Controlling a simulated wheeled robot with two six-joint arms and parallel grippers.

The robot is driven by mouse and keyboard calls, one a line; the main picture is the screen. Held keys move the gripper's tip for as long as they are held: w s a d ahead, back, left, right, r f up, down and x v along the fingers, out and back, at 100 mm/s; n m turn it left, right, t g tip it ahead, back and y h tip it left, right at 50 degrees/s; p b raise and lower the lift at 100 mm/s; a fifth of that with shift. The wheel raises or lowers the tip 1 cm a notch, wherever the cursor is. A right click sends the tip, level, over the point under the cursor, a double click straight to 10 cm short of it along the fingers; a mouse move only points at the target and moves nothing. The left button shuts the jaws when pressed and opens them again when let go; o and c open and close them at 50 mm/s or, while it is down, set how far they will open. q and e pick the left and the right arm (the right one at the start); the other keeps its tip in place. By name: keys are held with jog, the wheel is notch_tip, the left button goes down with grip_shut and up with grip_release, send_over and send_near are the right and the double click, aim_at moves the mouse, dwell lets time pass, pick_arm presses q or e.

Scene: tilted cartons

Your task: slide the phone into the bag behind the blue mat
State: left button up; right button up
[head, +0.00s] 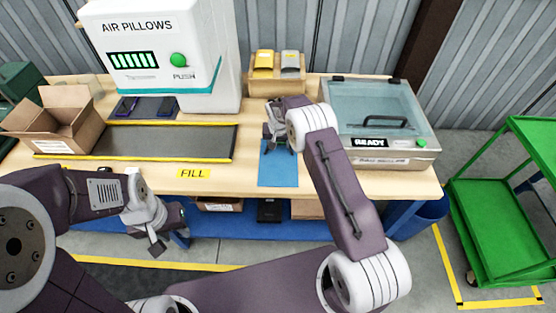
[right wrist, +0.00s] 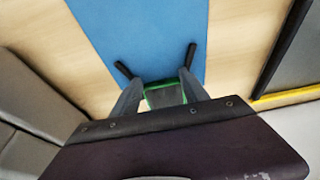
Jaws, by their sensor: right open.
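The blue mat (head: 278,172) lies flat on the table's front middle and also shows in the right wrist view (right wrist: 140,25). My right gripper (head: 279,146) is over the mat, its fingers apart. In the right wrist view, a dark piece with a green edge (right wrist: 165,96) shows between my right fingers (right wrist: 156,61), towards the palm; I cannot tell if it is the phone or the bag's mouth. The space behind the mat is largely hidden by my right wrist. My left gripper (head: 168,244) hangs in front of the table, away from the mat; its jaw gap is unclear.
An open carton (head: 62,128) stands far left. A wooden bin (head: 277,89) stands behind.

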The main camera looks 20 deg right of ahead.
jog(key=shift+s+a+f, duration=0.15)
jog(key=shift+s, duration=0.35)
notch_tip(320, 180, up, 8)
jog(key=p, duration=0.5)
